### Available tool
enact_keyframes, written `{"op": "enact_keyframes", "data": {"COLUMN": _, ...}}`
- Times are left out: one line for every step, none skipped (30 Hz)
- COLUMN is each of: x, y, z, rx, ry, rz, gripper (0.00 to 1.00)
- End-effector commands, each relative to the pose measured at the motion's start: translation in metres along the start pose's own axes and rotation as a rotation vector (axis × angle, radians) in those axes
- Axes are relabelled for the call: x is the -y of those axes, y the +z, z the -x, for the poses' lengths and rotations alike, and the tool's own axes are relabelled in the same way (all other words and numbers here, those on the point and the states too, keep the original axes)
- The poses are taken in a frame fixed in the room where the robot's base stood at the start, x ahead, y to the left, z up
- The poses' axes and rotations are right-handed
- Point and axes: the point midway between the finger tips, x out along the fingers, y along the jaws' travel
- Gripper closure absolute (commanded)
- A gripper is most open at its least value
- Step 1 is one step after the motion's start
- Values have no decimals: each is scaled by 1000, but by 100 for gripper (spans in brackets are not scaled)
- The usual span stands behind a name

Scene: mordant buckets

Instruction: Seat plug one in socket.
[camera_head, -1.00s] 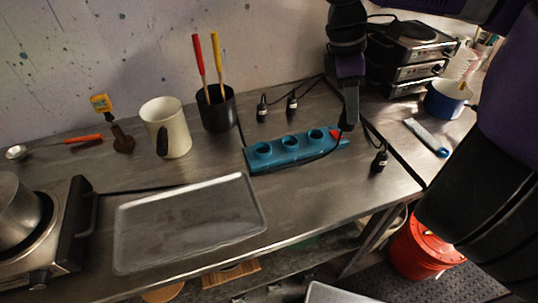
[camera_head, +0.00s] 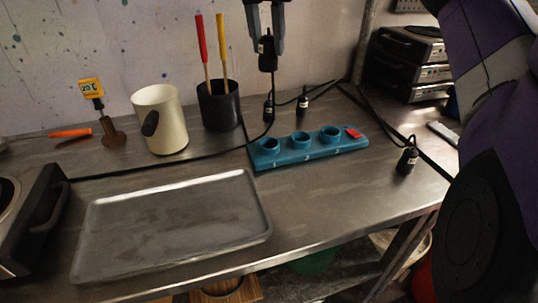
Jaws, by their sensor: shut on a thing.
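My gripper (camera_head: 266,43) is at the top of the view, its fingers pointing down. It is shut on a black plug (camera_head: 267,57), which hangs upright in the air above the back of the bench, with a cable running down from it. I cannot read a number on this plug. The blue socket strip (camera_head: 310,152) lies on the bench below and to the right. It has three round empty sockets marked 1, 2 and 3 from left to right, and a red switch (camera_head: 353,132) at its right end. Socket 1 (camera_head: 269,145) is nearly straight below the plug in the picture.
Two black plugs (camera_head: 268,110) (camera_head: 302,102) stand behind the strip, and another plug (camera_head: 407,158) stands to its right. Cables lie around them. A black pot (camera_head: 218,110) with red and yellow handles and a cream jug (camera_head: 161,122) stand left. A metal tray (camera_head: 172,215) lies in front.

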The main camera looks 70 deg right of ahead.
Motion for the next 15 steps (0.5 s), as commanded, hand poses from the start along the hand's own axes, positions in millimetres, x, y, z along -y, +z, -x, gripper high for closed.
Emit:
{"op": "enact_keyframes", "data": {"x": 1, "y": 1, "z": 0, "rx": -1, "ry": 12, "rz": 39, "gripper": 100}}
{"op": "enact_keyframes", "data": {"x": 1, "y": 1, "z": -1, "rx": -1, "ry": 17, "rz": 60, "gripper": 100}}
{"op": "enact_keyframes", "data": {"x": 2, "y": 1, "z": -1, "rx": -1, "ry": 24, "rz": 83, "gripper": 100}}
{"op": "enact_keyframes", "data": {"x": 2, "y": 0, "z": -1, "rx": -1, "ry": 27, "rz": 98, "gripper": 100}}
{"op": "enact_keyframes", "data": {"x": 2, "y": 0, "z": -2, "rx": -1, "ry": 30, "rz": 108, "gripper": 100}}
{"op": "enact_keyframes", "data": {"x": 2, "y": 0, "z": -5, "rx": -1, "ry": 32, "rz": 118, "gripper": 100}}
{"op": "enact_keyframes", "data": {"x": 2, "y": -1, "z": -8, "rx": -1, "ry": 33, "rz": 123, "gripper": 100}}
{"op": "enact_keyframes", "data": {"x": 2, "y": -3, "z": -12, "rx": -2, "ry": 34, "rz": 126, "gripper": 100}}
{"op": "enact_keyframes", "data": {"x": 2, "y": -5, "z": -20, "rx": -3, "ry": 34, "rz": 128, "gripper": 100}}
{"op": "enact_keyframes", "data": {"x": 2, "y": -7, "z": -27, "rx": -2, "ry": 33, "rz": 129, "gripper": 100}}
{"op": "enact_keyframes", "data": {"x": 2, "y": -9, "z": -33, "rx": -2, "ry": 33, "rz": 128, "gripper": 100}}
{"op": "enact_keyframes", "data": {"x": 3, "y": -11, "z": -42, "rx": 0, "ry": 31, "rz": 126, "gripper": 100}}
{"op": "enact_keyframes", "data": {"x": 3, "y": -13, "z": -50, "rx": 0, "ry": 31, "rz": 126, "gripper": 100}}
{"op": "enact_keyframes", "data": {"x": 3, "y": -14, "z": -56, "rx": 0, "ry": 31, "rz": 125, "gripper": 100}}
{"op": "enact_keyframes", "data": {"x": 3, "y": -17, "z": -66, "rx": 0, "ry": 31, "rz": 126, "gripper": 100}}
